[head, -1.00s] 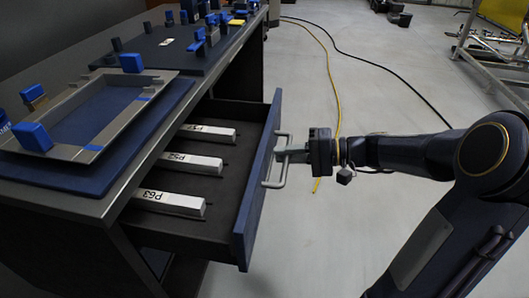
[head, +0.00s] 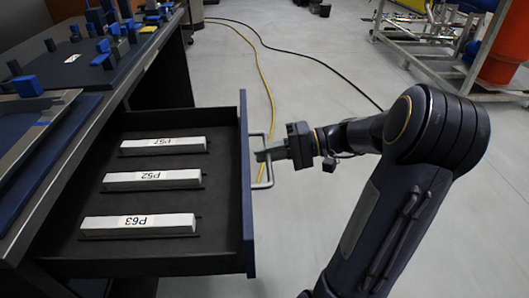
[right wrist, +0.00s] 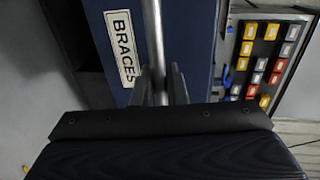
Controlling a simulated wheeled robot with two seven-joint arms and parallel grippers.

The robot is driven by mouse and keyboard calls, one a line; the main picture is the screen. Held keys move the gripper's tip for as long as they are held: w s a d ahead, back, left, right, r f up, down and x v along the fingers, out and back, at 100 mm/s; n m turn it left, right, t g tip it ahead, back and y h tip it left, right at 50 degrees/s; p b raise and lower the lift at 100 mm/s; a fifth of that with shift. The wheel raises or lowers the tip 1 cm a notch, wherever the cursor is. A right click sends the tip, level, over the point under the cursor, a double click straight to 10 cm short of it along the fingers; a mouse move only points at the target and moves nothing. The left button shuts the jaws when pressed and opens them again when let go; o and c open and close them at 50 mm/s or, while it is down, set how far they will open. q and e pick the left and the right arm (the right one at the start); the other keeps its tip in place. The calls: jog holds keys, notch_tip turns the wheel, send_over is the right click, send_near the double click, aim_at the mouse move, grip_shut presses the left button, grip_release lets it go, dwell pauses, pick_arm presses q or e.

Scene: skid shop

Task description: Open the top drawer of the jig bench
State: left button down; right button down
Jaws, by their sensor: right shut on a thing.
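The top drawer (head: 246,205) of the jig bench (head: 160,75) stands well out from the bench, with its dark inside showing. Three pale bars lie in it, marked P57 (head: 163,146), P52 (head: 152,179) and P63 (head: 138,224). My right gripper (head: 268,154) is shut on the drawer's bar handle (head: 268,184). In the right wrist view the fingers (right wrist: 161,88) are on either side of the handle bar (right wrist: 153,35), beside a label reading BRACES (right wrist: 124,48) on the blue drawer front. My left gripper is not in view.
Blue blocks and a tray-like frame (head: 30,130) sit on the bench top. A yellow cable (head: 262,75) and a black cable (head: 330,68) lie on the floor beyond my right arm. A metal rack (head: 440,60) stands at the back right. The floor right of the drawer is mostly clear.

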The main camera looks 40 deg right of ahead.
jog(key=c, duration=1.6)
grip_release()
jog(key=shift+o, duration=0.2)
jog(key=p+v, duration=0.2)
jog(key=v, duration=0.5)
jog(key=shift+s+d, duration=0.2)
jog(key=shift+d, duration=0.1)
